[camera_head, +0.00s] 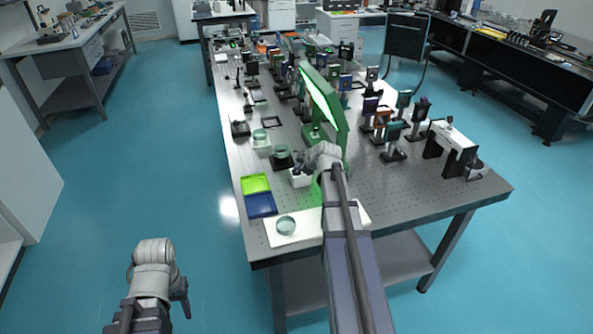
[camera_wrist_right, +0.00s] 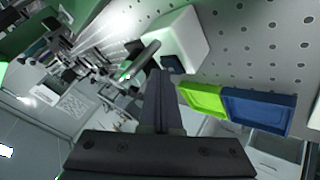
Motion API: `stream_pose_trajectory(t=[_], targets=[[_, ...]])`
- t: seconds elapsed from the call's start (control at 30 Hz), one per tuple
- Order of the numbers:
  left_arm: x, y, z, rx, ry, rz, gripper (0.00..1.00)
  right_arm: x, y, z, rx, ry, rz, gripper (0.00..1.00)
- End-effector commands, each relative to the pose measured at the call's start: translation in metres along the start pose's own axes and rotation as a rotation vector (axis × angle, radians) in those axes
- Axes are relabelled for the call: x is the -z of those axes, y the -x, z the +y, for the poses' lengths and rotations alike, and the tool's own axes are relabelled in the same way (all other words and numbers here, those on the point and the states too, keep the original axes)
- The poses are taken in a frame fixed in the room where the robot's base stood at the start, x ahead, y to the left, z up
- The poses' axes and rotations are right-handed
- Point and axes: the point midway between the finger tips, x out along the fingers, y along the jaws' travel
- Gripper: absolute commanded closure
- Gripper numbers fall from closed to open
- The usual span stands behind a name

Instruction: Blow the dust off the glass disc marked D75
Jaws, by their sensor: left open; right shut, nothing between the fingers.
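A clear glass disc (camera_head: 286,225) lies on a white mat (camera_head: 312,233) at the near end of the optical table. Another pale greenish round piece (camera_head: 261,136) sits on a white block farther up, and one more (camera_head: 281,153) on a dark mount. No D75 mark is legible, nor can I tell dust. My right gripper (camera_head: 300,164) is shut and empty, above a white box (camera_head: 300,179). In the right wrist view its dark fingers (camera_wrist_right: 163,92) point towards the white box (camera_wrist_right: 186,42). My left gripper (camera_head: 180,296) is open, low and left, away from the table.
A lime tray (camera_head: 255,184) and a blue tray (camera_head: 261,206) lie by the table's left edge. A green panel (camera_head: 325,105) with a bright face stands beyond my right arm. Mounted optics crowd the far table. The front right surface (camera_head: 420,195) is mostly clear.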

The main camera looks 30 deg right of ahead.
Motion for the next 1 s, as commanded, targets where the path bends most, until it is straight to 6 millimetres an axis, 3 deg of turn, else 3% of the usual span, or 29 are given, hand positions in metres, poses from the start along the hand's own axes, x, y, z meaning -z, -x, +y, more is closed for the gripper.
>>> stream_pose_trajectory(t=[0.2, 0.63, 1.0], targets=[[-0.001, 0.013, -0.001, 0.000, 0.000, 0.000, 0.50, 0.007, 0.009, 0.007, 0.000, 0.000, 0.000, 1.00], [-0.001, 0.016, -0.002, 0.000, 0.000, 0.000, 0.50, 0.008, 0.011, 0.008, 0.000, 0.000, 0.000, 1.00], [-0.003, 0.050, -0.005, 0.000, 0.000, 0.000, 0.50, 0.025, 0.035, 0.025, 0.000, 0.000, 0.000, 1.00]])
